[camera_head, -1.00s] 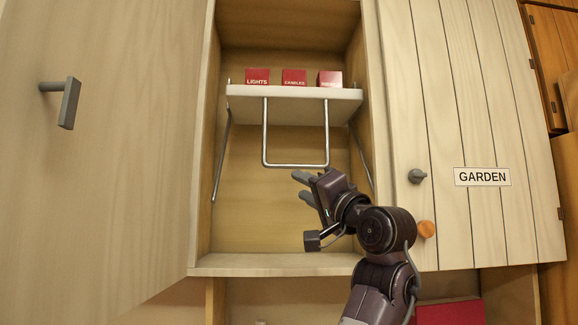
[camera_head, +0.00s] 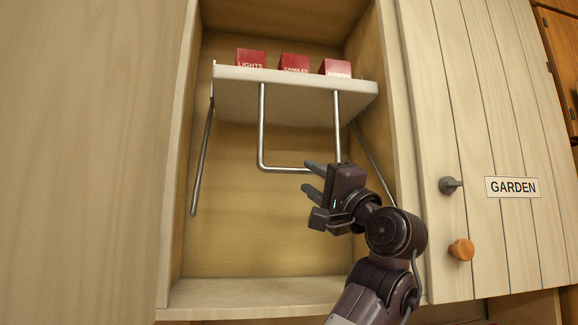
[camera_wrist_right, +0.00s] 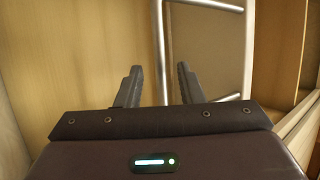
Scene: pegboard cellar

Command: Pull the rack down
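The rack is a pale shelf board (camera_head: 290,100) in the upper part of an open cabinet, with a U-shaped metal handle (camera_head: 262,130) hanging below it and a metal arm at each side. My right gripper (camera_head: 304,177) is at the handle's lower right, its fingers open and pointing left; the upper finger overlaps the bottom bar in the picture. In the right wrist view, a handle bar (camera_wrist_right: 161,45) shows between the two spread fingers (camera_wrist_right: 158,84). Whether they touch it, I cannot tell. My left gripper is not in view.
Three red boxes (camera_head: 294,63) stand on the rack. The cabinet floor (camera_head: 250,292) is bare. A large door panel (camera_head: 80,160) stands at left. A closed door labelled GARDEN (camera_head: 513,187) with a grey knob (camera_head: 450,185) and an orange knob (camera_head: 461,250) is at right.

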